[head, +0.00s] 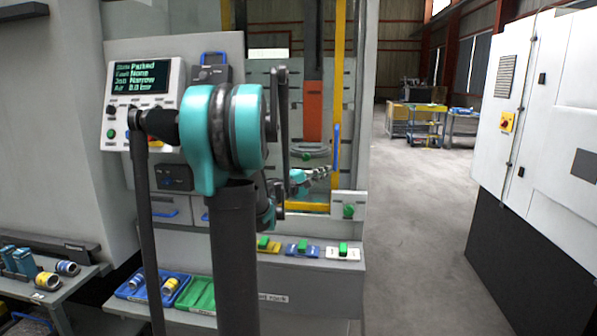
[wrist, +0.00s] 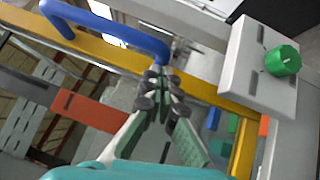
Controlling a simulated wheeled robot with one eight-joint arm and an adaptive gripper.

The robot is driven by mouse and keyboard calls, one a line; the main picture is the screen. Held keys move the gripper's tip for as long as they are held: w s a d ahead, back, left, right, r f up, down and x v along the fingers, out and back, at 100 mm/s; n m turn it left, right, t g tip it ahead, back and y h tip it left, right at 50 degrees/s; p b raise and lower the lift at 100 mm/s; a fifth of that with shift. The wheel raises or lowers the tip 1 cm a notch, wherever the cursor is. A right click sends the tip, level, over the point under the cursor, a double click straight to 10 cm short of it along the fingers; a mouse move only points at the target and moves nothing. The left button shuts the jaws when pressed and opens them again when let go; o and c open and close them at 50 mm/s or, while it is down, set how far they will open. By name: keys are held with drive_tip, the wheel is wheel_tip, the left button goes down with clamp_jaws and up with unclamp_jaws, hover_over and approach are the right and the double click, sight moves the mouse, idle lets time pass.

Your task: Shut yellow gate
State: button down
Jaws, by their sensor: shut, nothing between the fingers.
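The yellow gate (head: 339,62) shows as a tall yellow upright with a low yellow bar, right of my arm in the head view. Its blue handle (head: 335,147) is on the upright. In the wrist view the gate's yellow bar (wrist: 85,46) runs diagonally, with the blue handle (wrist: 112,30) arching at the upper left. My gripper (head: 328,170) is shut and empty, close to the handle's lower end. In the wrist view my fingertips (wrist: 160,82) appear just below one handle end; I cannot tell whether they touch. My arm hides part of the gate area.
A white box with a green knob (wrist: 283,60) is right of my fingers in the wrist view. Behind the gate hangs an orange column (head: 313,112). A control panel (head: 142,92) reads "Parked". Trays (head: 130,290) lie in front; floor is open to the right.

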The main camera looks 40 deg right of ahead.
drive_tip(key=s+d, duration=0.4)
drive_tip(key=s, duration=0.1)
drive_tip(key=shift+s, duration=0.25)
drive_tip(key=w+a+f, duration=0.1)
drive_tip(key=w+a, duration=0.1)
drive_tip(key=a, duration=0.4)
drive_tip(key=w+a+f, duration=0.1)
drive_tip(key=w+a, duration=0.1)
drive_tip(key=a, duration=0.4)
drive_tip(key=shift+w+a, duration=0.2)
drive_tip(key=shift+w, duration=0.1)
drive_tip(key=shift+f, duration=0.1)
